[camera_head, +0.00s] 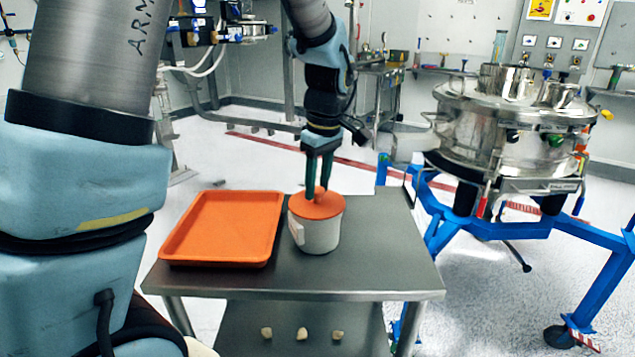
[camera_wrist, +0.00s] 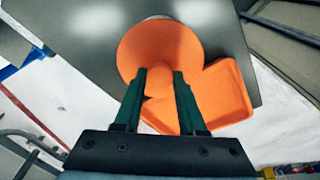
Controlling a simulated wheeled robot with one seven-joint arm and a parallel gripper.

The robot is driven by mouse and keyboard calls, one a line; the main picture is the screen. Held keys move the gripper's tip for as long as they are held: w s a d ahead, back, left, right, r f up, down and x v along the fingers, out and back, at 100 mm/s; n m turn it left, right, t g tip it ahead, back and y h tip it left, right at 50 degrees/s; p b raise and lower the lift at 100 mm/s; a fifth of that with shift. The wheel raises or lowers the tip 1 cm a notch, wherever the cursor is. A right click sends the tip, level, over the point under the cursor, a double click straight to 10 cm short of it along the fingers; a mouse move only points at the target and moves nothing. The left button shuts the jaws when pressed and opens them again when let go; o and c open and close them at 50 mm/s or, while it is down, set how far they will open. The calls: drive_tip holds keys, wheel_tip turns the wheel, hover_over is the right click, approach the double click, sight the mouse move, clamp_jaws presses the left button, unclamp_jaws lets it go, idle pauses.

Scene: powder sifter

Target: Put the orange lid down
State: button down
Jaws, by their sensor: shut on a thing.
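The orange lid (camera_head: 328,207) sits on top of a white container (camera_head: 318,237) that stands on a steel table. In the wrist view the lid (camera_wrist: 160,45) is a round orange disc below my gripper (camera_wrist: 158,75). My gripper (camera_head: 319,191) points straight down with its dark green fingers shut on the lid's knob. The lid looks level and at the container's rim; I cannot tell whether a small gap lies between them. The container's inside is hidden.
An empty orange tray (camera_head: 224,228) lies on the table (camera_head: 365,268) left of the container, close beside it. The tabletop right of the container is clear. A steel sifter (camera_head: 505,130) on a blue frame stands at the right. Small pale lumps (camera_head: 302,334) lie on the lower shelf.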

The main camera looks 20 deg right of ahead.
sight(323, 195)
drive_tip(key=shift+f, duration=0.15)
drive_tip(key=shift+f, duration=0.15)
drive_tip(key=shift+c, duration=2.4)
unclamp_jaws()
wheel_tip(323, 195, up, 12)
drive_tip(key=s+b, duration=0.1)
drive_tip(key=s+a+f+m, duration=0.1)
drive_tip(key=a+f+m, duration=0.1)
drive_tip(key=a+f, duration=0.3)
drive_tip(key=s+a+f+m, duration=0.1)
drive_tip(key=a+f, duration=0.4)
drive_tip(key=a, duration=0.7)
drive_tip(key=s+a+f+m, duration=0.1)
drive_tip(key=a+f+m, duration=0.3)
drive_tip(key=a, duration=0.5)
drive_tip(key=shift+s+a+f+h, duration=0.2)
drive_tip(key=shift+f+h, duration=0.2)
drive_tip(key=shift+f, duration=0.2)
